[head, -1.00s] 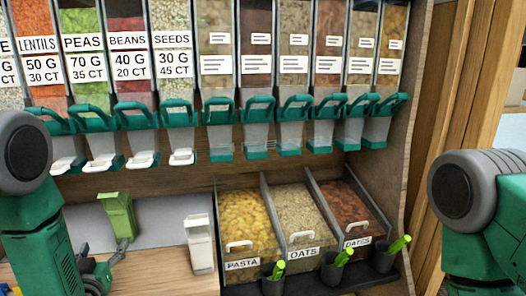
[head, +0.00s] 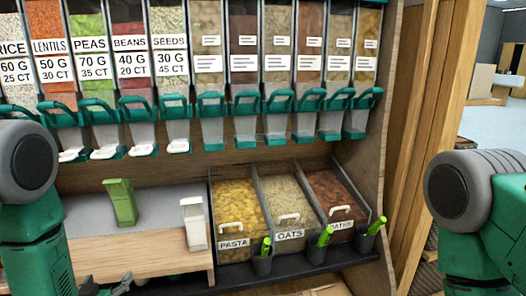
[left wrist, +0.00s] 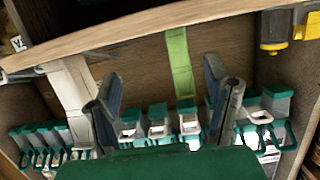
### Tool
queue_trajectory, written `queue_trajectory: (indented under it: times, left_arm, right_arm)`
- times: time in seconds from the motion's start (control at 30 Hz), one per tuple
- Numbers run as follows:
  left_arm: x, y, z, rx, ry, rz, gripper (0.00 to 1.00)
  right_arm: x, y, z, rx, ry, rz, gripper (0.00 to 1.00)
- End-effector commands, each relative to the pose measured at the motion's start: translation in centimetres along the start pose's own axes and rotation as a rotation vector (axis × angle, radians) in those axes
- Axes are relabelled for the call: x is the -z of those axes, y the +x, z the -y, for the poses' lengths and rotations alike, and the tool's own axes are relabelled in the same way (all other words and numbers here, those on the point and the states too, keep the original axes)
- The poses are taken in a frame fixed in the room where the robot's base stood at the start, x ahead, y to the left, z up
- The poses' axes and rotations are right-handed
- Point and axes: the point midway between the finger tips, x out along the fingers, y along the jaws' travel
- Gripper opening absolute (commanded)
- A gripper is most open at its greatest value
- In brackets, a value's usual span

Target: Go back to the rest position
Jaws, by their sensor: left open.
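My left gripper (head: 112,287) is at the bottom left of the head view, low and mostly cut off by the frame edge. In the left wrist view its two fingers (left wrist: 165,95) are spread apart with nothing between them. A green container (head: 121,203) stands upright on the grey-topped ledge, and a white container (head: 194,224) stands to its right. The left gripper is apart from both, nearer to me. The left wrist view also shows the green container (left wrist: 180,65) and the white one (left wrist: 68,85) beyond the fingers. My right arm shows at the right edge; its gripper is out of frame.
A row of dispensers with green handles (head: 245,105) hangs above the ledge (head: 150,252). Bins of pasta (head: 236,203), oats (head: 284,192) and dates (head: 333,190) stand at the right, with small dark cups (head: 262,262) holding green scoops in front. A wooden post (head: 425,130) bounds the shelf.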

Motion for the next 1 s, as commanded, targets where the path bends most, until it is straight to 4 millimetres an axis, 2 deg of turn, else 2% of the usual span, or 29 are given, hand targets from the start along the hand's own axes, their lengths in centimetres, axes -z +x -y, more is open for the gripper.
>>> queue_trajectory:
  times: [0.17,0.27,0.33,0.47,0.5,0.6,0.7,0.8,0.9,1.0]
  left_arm:
    - [-5.1,-3.0,-1.2,-0.033,0.023,0.198,0.7]
    - [-8.6,-5.5,-1.8,-0.053,0.043,0.339,0.7]
    - [-11.3,-8.0,-2.2,-0.072,0.062,0.459,0.7]
    - [-16.9,-15.1,-2.8,-0.115,0.112,0.744,0.7]
    - [-18.3,-17.5,-2.9,-0.128,0.129,0.831,0.7]
    - [-20.8,-22.9,-2.7,-0.154,0.166,1.018,0.7]
    - [-22.1,-26.9,-2.5,-0.173,0.196,1.149,0.7]
    - [-22.6,-29.2,-2.2,-0.184,0.213,1.222,0.7]
    - [-22.8,-30.1,-2.1,-0.187,0.219,1.251,0.7]
    - [-22.8,-30.1,-2.1,-0.187,0.22,1.252,0.7]
  right_arm:
    - [-0.1,0.0,0.0,0.0,0.0,0.001,0.4]
    - [-0.1,0.0,0.0,0.0,0.0,0.001,0.4]
    - [-0.1,0.0,0.0,0.0,0.0,0.001,0.4]
    - [-0.1,0.0,0.0,0.0,0.0,0.001,0.4]
    - [-0.1,0.0,0.0,0.0,0.0,0.001,0.4]
    - [-0.1,0.0,0.0,0.0,0.0,0.002,0.4]
    - [-0.1,0.0,0.0,0.0,0.0,0.002,0.4]
    - [-0.1,0.0,0.0,0.0,0.0,0.001,0.4]
    - [-0.1,0.0,0.0,0.0,0.0,0.001,0.4]
    - [-0.1,0.0,0.0,0.0,0.0,0.001,0.4]
